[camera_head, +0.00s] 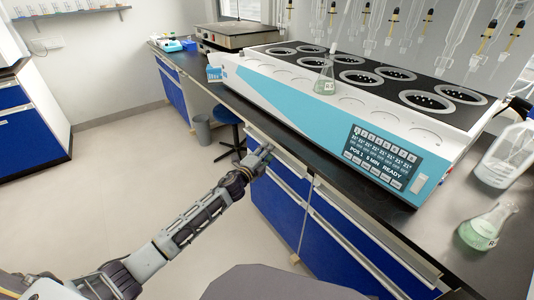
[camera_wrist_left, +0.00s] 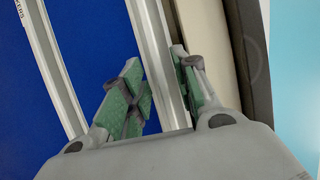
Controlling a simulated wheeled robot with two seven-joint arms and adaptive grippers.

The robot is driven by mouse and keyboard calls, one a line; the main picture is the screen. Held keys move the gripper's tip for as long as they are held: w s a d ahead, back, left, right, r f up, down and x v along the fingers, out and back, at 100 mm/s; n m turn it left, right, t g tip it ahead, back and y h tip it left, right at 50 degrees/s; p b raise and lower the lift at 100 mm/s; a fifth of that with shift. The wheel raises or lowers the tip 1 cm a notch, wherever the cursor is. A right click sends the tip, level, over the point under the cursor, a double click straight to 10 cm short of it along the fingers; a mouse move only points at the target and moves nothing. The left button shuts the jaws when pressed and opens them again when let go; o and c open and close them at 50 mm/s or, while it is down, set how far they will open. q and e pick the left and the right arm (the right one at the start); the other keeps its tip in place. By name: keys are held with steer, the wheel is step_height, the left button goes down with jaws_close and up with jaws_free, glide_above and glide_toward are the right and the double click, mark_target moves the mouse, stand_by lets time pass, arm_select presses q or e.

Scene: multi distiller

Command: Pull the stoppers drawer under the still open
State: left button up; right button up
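The still (camera_head: 345,110) is a long white and light-blue unit on the black bench. Blue drawers with pale rail handles sit below it. The upper drawer (camera_head: 282,170) under the still's left part looks closed; its own label is not readable. My left gripper (camera_head: 266,150) is at the top rail of this drawer. In the left wrist view my green-padded fingers (camera_wrist_left: 158,75) are drawn in on either side of the silver rail handle (camera_wrist_left: 155,35), close against it. Their exact contact is partly hidden. My right gripper is not in view.
A second rail (camera_wrist_left: 52,65) runs beside a label ending in "KERS". A flask with green liquid (camera_head: 487,228) stands at the bench's right front, and another flask (camera_head: 325,80) on the still. A blue stool (camera_head: 229,116) and grey bin (camera_head: 202,130) stand beyond. The floor at left is clear.

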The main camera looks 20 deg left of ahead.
arm_select(q)
steer(key=shift+w, duration=0.15)
jaws_close()
stand_by(0.4)
